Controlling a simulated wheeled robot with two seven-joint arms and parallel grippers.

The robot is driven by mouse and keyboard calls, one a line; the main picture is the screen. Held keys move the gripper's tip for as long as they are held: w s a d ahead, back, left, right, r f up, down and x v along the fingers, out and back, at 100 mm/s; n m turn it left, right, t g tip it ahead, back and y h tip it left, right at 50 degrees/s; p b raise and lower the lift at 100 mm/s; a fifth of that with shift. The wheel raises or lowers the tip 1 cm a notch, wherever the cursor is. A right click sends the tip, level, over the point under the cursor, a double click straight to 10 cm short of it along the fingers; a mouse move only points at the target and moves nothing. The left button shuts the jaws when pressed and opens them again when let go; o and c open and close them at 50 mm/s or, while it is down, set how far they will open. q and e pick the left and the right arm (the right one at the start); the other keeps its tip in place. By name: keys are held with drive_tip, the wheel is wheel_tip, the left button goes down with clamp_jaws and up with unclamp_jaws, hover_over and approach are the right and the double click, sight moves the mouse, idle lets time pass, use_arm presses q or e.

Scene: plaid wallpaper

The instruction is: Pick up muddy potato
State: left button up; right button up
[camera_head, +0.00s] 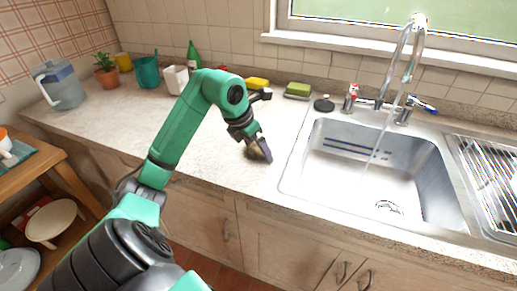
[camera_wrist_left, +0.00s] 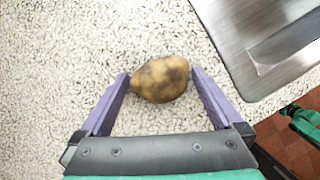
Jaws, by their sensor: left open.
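The muddy potato (camera_wrist_left: 161,80) is yellow-brown with dark patches and lies on the speckled counter just left of the sink. In the left wrist view it sits between the tips of my left gripper's purple fingers (camera_wrist_left: 160,90), which are open around it. In the head view my left gripper (camera_head: 258,149) points down at the counter, and the potato (camera_head: 252,153) is mostly hidden behind its fingers. Whether either finger touches the potato is hard to tell. My right gripper does not clearly show; a green and black part of mine appears at the right edge of the left wrist view.
The steel sink (camera_head: 375,165) with a running tap (camera_head: 408,60) is to the right. A green sponge (camera_head: 298,90), a yellow sponge (camera_head: 257,83), a white pot (camera_head: 175,79) and a green bottle (camera_head: 194,56) stand along the back.

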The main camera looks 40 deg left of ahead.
use_arm(q)
drive_tip(key=c, duration=1.2)
drive_tip(key=shift+r, duration=0.15)
